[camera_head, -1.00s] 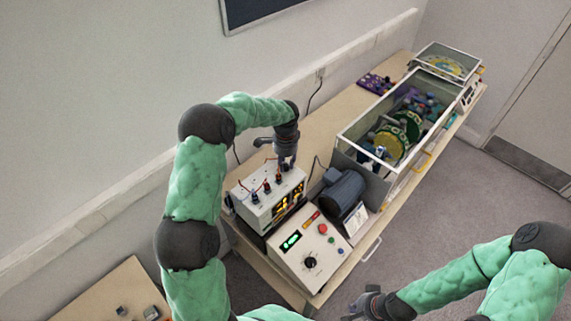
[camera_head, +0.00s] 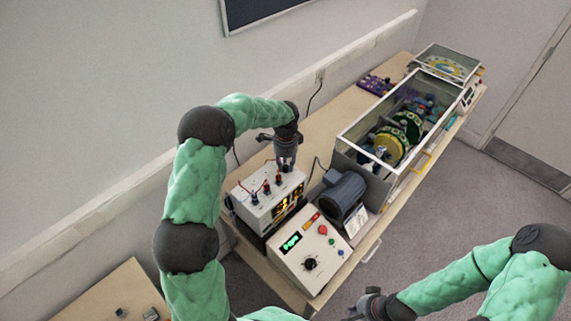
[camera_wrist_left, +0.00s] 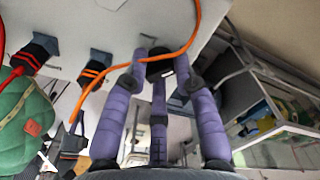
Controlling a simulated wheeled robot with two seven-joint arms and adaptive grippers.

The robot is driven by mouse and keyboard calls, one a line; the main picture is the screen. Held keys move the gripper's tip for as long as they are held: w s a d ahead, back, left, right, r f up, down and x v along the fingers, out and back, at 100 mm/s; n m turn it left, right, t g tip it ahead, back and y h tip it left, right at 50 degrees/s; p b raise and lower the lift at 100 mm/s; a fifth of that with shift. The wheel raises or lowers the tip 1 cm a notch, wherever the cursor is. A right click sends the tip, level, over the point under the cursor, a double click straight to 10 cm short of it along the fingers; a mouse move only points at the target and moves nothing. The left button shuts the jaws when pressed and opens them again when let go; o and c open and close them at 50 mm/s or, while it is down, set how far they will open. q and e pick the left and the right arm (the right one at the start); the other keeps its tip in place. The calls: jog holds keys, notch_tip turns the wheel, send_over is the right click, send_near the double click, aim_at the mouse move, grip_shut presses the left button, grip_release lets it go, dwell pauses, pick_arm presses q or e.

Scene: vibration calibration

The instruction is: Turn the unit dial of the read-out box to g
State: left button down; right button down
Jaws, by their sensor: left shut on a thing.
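The read-out box (camera_head: 262,214) is white with lit yellow displays on its front and plugs with orange leads on its top. It also shows in the left wrist view as a pale panel (camera_wrist_left: 110,25). My left gripper (camera_head: 286,166) points down at the box's top, towards its far right end. In the left wrist view its purple fingers (camera_wrist_left: 160,78) are closed around a small black dial (camera_wrist_left: 160,66) with a white mark. The dial's lettering cannot be read. My right gripper (camera_head: 366,306) is low in the head view, away from the box; its fingers are unclear.
A control box (camera_head: 308,255) with a black knob and green display stands in front of the read-out box. A dark motor (camera_head: 343,194) and a clear-sided case (camera_head: 388,146) stand to the right. In the left wrist view, an orange cable (camera_wrist_left: 192,35) passes close to the fingers.

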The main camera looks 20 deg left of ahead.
aim_at(286, 165)
pick_arm(q)
jog(key=c, duration=1)
grip_release()
notch_tip(286, 165, up, 12)
jog(key=shift+f, duration=0.1)
